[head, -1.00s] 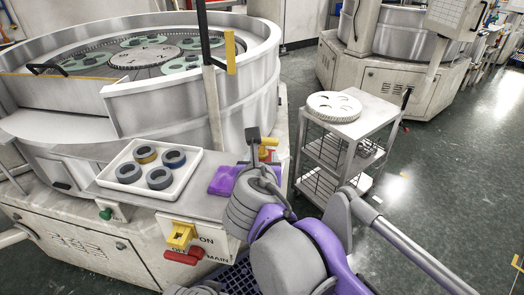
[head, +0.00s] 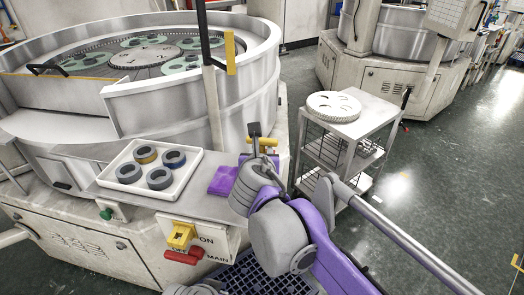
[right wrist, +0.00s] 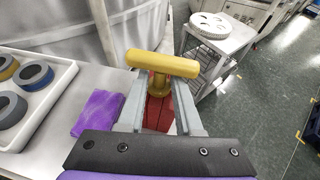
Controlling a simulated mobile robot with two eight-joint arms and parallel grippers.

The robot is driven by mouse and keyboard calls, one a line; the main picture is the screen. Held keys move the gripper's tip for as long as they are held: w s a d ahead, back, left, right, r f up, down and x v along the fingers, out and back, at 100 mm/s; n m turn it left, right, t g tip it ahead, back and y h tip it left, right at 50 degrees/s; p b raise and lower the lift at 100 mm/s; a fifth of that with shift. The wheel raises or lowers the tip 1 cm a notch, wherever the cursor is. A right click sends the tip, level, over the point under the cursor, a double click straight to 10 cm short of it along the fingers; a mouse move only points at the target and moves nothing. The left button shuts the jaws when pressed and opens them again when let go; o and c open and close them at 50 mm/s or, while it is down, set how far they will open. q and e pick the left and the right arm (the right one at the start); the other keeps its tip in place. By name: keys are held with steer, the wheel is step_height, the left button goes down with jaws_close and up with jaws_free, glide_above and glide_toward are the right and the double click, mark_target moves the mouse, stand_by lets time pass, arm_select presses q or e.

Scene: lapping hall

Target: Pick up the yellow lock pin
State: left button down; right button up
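The yellow lock pin (head: 265,141) has a T-shaped handle and stands at the right end of the machine's grey ledge. In the right wrist view the lock pin (right wrist: 162,66) shows its crossbar just beyond the fingertips, its short stem going down to a red part (right wrist: 158,104). My right gripper (head: 260,157) is at the pin; in the right wrist view my right gripper (right wrist: 160,88) is open, one finger on each side of the stem, with gaps visible. Whether a finger touches the pin cannot be told.
A purple cloth (head: 223,180) and a white tray (head: 189,184) with several grey rings lie left of the pin. The round lapping machine (head: 247,95) rises behind. A trolley (head: 357,128) with a white disc stands at right. A yellow switch (head: 180,235) is on the machine's front.

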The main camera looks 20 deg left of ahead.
jaws_close()
